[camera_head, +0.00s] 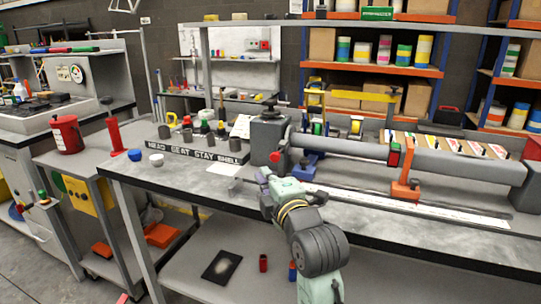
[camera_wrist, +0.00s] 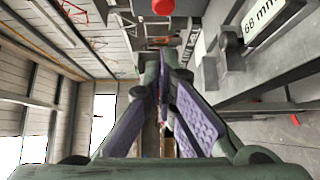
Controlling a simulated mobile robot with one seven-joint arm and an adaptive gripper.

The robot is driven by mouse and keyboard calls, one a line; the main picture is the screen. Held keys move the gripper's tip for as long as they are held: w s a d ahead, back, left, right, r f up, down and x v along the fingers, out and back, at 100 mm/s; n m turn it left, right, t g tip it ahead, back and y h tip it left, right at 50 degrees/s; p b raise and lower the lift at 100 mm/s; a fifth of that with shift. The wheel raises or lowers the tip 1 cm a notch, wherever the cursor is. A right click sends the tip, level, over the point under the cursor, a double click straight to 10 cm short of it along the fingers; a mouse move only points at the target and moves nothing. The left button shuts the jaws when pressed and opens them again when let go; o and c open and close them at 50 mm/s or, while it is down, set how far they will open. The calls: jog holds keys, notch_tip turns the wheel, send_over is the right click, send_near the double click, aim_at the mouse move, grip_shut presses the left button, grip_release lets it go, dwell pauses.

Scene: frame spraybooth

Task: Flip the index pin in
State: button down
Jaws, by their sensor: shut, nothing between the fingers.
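A red round knob (camera_head: 275,157) sits on the front of the grey block (camera_head: 268,137) at the left end of a long grey tube (camera_head: 430,160). It may be the index pin's knob; the pin itself is not clearly seen. In the wrist view a red knob (camera_wrist: 163,6) shows at the top edge, beyond the fingertips. My gripper (camera_head: 262,177) is just below and left of the knob, apart from it. In the wrist view its purple-padded fingers (camera_wrist: 164,62) come together at the tips with nothing between them.
A strip lettered "HEAD SEAT STAY SHELL" (camera_head: 195,153) lies left of the block. An orange clamp stand (camera_head: 404,186) holds the tube farther right. A long ruler (camera_head: 480,216) runs along the bench (camera_head: 370,222). The bench front left has free room.

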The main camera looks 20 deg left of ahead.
aim_at(273, 160)
jog(key=w+p, duration=0.1)
jog(key=w, duration=0.1)
jog(key=w+a, duration=0.1)
jog(key=w, duration=0.2)
jog(key=shift+a+r+p, duration=0.1)
jog(key=shift+a+p, duration=0.05)
jog(key=shift+p, duration=0.2)
jog(key=shift+w, duration=0.5)
jog(key=shift+w+b, duration=0.6)
jog(key=shift+w, duration=0.5)
